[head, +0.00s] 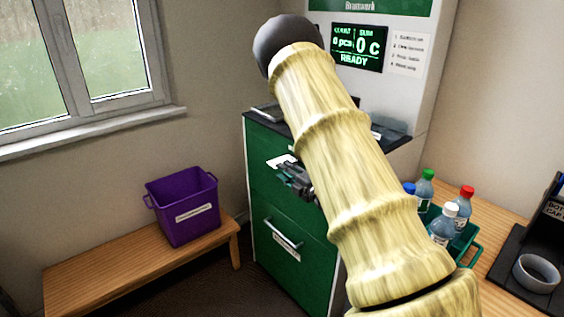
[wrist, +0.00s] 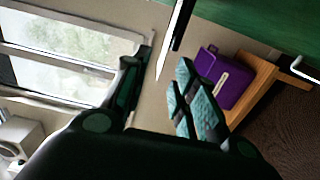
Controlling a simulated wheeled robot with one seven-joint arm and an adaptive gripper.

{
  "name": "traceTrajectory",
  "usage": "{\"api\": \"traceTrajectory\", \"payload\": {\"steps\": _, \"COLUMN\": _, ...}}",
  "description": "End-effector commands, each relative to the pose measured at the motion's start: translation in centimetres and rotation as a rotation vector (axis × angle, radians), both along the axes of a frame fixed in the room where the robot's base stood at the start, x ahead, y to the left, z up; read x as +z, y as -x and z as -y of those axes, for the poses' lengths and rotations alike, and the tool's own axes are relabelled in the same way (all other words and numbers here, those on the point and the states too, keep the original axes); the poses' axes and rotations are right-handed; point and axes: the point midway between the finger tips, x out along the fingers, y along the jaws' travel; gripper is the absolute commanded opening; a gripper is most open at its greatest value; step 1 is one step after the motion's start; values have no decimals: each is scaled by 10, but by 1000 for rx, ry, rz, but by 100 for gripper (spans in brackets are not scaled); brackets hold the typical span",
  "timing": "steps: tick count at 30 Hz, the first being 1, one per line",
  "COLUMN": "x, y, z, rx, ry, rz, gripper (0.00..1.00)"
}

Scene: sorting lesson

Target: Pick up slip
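The white slip (head: 280,160) sticks out from the upper front of the green machine cabinet (head: 285,217) in the head view. In the wrist view the slip (wrist: 168,51) shows almost edge-on as a thin white strip beside a dark edge. My gripper (head: 291,176) is just below and in front of the slip, partly hidden by my arm. In the wrist view my gripper (wrist: 161,61) is open, with the slip's free end showing between its spread fingertips. I cannot tell whether a finger touches it.
A purple bin (head: 184,208) stands on a wooden bench (head: 140,262) to the left. The machine's display (head: 357,47) reads READY. A handle (head: 283,234) projects from the cabinet.

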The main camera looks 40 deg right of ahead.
Motion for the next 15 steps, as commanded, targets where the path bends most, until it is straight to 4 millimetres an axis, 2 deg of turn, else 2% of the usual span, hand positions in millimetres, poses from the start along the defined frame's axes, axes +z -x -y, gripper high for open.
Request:
{"api": "traceTrajectory", "payload": {"steps": 5, "x": 0, "y": -9, "z": -1, "rx": 0, "ry": -2, "rz": -2, "gripper": 28}}
{"api": "traceTrajectory", "payload": {"steps": 15, "x": -2, "y": -49, "z": -3, "rx": 0, "ry": -2, "rz": -1, "gripper": 28}}
